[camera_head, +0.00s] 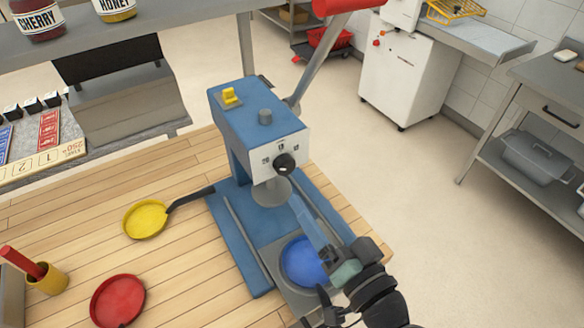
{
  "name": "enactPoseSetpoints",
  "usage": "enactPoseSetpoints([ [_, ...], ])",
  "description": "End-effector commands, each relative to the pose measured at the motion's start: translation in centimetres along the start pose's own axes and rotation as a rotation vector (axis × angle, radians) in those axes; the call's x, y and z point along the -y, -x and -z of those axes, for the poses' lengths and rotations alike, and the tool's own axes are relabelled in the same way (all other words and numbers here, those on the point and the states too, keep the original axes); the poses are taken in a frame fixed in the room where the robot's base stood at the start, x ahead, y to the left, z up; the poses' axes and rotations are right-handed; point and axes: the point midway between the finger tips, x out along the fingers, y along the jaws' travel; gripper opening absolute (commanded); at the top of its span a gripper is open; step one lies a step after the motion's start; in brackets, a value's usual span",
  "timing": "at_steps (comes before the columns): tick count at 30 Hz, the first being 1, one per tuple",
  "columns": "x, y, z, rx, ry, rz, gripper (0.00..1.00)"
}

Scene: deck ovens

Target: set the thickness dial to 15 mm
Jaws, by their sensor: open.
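The thickness dial is a round black knob (285,163) on the white front plate (268,158) of a blue press-like machine (245,120). Small dark marks stand left of, above and right of the knob; their numbers are too small to read. I cannot tell which mark the dial points to. My gripper (335,288) is at the lower right, below and to the right of the dial and apart from it. It is open, over the right side of the machine's base near a blue round dish (303,262). Its fingers show only partly.
A yellow pan (146,219) and a red dish (118,300) lie on the wooden counter (185,250), left of the machine. A yellow cup (48,280) with a red stick stands at the far left. A red-ended lever (322,60) rises behind the machine.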

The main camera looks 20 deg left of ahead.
Motion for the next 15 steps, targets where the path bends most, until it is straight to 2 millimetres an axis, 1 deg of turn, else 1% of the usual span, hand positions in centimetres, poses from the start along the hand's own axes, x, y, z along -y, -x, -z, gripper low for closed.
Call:
enactPoseSetpoints([
  [1, 0.4, -1.3, 0.2, 0.004, 0.000, 0.003, 0.78],
  [6, 0.3, -4.8, 0.3, 0.001, 0.000, 0.002, 0.78],
  [9, 0.3, -6.5, 0.2, 0.003, 0.002, 0.001, 0.78],
  [12, 0.1, -7.6, 0.2, 0.001, 0.001, 0.000, 0.78],
  [15, 0.1, -8.3, 0.1, 0.001, 0.002, 0.000, 0.78],
])
